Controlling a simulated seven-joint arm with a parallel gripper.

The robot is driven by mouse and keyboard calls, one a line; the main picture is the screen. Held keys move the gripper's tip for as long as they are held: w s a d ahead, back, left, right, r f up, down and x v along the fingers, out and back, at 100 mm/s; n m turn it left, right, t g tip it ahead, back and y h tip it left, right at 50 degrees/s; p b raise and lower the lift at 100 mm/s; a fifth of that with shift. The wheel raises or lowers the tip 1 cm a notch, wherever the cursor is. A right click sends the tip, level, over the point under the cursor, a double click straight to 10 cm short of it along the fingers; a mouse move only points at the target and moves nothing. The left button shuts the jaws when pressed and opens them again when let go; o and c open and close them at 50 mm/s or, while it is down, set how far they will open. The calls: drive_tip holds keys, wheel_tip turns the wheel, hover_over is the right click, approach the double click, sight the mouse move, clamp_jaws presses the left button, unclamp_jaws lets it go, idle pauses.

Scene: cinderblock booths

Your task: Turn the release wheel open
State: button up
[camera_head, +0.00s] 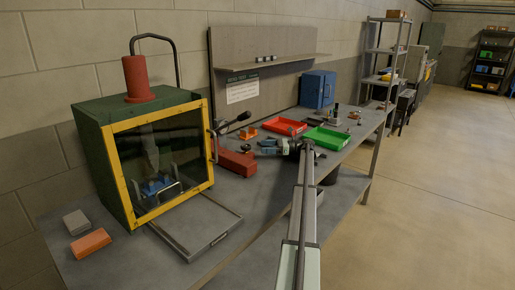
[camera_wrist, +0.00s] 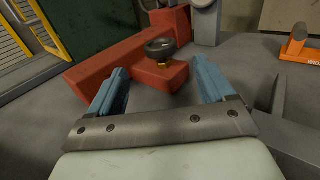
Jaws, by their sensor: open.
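The release wheel (camera_wrist: 160,47) is a small dark round handwheel on a brass-coloured stem. It stands on the end of a red block (camera_wrist: 125,52) on the bench. The red block also shows in the head view (camera_head: 236,163), beside the green cabinet with the yellow frame (camera_head: 109,170); I cannot make out the wheel clearly there. My gripper (camera_wrist: 158,72) is open, with its two blue fingers apart. In the wrist view the wheel lies in line with the gap, beyond the fingertips; no contact shows. In the head view my gripper (camera_head: 267,147) is low over the bench, right of the block.
A lever with a black knob (camera_head: 243,116) sticks out near the cabinet. An orange part (camera_head: 247,133), a red tray (camera_head: 285,126) and a green tray (camera_head: 326,138) lie behind my gripper. A flat frame (camera_head: 195,225) lies before the cabinet.

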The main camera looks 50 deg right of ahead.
sight(246, 145)
drive_tip(key=shift+v, duration=0.85)
drive_tip(key=shift+s+d, duration=0.1)
drive_tip(key=shift+s, duration=0.25)
drive_tip(key=s+a, duration=0.1)
drive_tip(key=a, duration=0.1)
drive_tip(key=s+a+m+t+h, duration=0.1)
drive_tip(key=s+a, duration=0.1)
drive_tip(key=s+a+m+h, duration=0.1)
drive_tip(key=a, duration=0.1)
drive_tip(key=shift+s+a+r+t, duration=0.1)
drive_tip(key=shift+s+a+t, duration=0.2)
drive_tip(key=shift+s+a, duration=0.1)
drive_tip(key=shift+w+d+m+t+h, duration=0.15)
drive_tip(key=shift+m+t+h, duration=0.25)
drive_tip(key=shift+h, duration=0.5)
drive_tip(key=shift+w+d+m+t+h, duration=0.2)
drive_tip(key=shift+d+m+h, duration=0.1)
drive_tip(key=shift+d+h, duration=0.2)
drive_tip(key=shift+w+d+m+t+h, duration=0.15)
drive_tip(key=shift+d+m+h, duration=0.2)
drive_tip(key=shift+d, duration=0.2)
drive_tip(key=shift+w+d+h, duration=0.15)
drive_tip(key=shift+d+h, duration=0.1)
drive_tip(key=shift+h, duration=0.1)
drive_tip(key=shift+w, duration=0.25)
drive_tip(key=x, duration=1.3)
drive_tip(key=shift+w+r, duration=0.1)
drive_tip(key=shift+w, duration=0.05)
